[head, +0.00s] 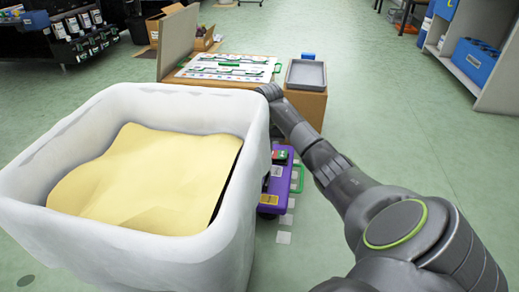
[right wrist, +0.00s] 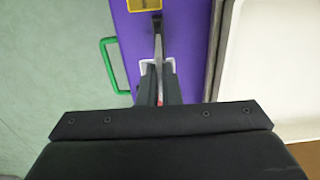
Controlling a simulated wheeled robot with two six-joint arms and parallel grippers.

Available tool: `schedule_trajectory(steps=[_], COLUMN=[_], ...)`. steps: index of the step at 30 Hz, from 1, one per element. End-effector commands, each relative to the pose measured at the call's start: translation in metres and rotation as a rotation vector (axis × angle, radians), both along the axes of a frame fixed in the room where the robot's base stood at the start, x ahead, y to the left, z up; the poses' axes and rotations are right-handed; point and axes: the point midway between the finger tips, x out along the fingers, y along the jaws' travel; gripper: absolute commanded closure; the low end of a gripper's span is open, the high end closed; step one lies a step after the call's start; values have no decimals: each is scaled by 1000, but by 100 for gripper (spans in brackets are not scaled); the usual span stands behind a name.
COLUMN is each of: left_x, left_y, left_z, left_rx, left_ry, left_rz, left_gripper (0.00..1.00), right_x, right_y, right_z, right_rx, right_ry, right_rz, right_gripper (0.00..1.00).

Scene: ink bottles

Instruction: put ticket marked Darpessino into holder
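No ticket marked Darpessino can be read in either view. In the right wrist view my right gripper (right wrist: 158,82) points down at a purple case (right wrist: 195,45). Its two dark fingers are close together on a thin grey upright piece (right wrist: 158,40), seen edge-on, with a bit of red at its near end. It looks like a card, but its marking is hidden. A white frame (right wrist: 143,68) shows around the fingertips on the purple surface; I cannot tell if it is the holder. In the head view the purple case (head: 270,198) is partly behind the white bin, which hides my right gripper. My left gripper is out of view.
The big white bin (head: 255,125) with a yellow filling stands close beside the purple case. A green handle (right wrist: 108,66) sticks out from the case. Behind are a board (head: 225,66) and a grey tray (head: 306,74) on boxes. Floor to the right is clear.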

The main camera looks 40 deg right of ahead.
Motion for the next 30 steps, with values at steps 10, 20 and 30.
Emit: schedule_trajectory(steps=[10,20,30], left_x=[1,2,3], left_y=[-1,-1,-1], left_z=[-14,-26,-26], left_rx=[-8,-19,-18], left_ry=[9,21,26], left_rz=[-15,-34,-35], left_gripper=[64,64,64], right_x=[0,0,0], right_y=[0,0,0], right_z=[-23,-43,-44], right_rx=[-1,-1,0], right_ry=[1,1,0], right_rz=[0,0,0], right_gripper=[100,100,100])
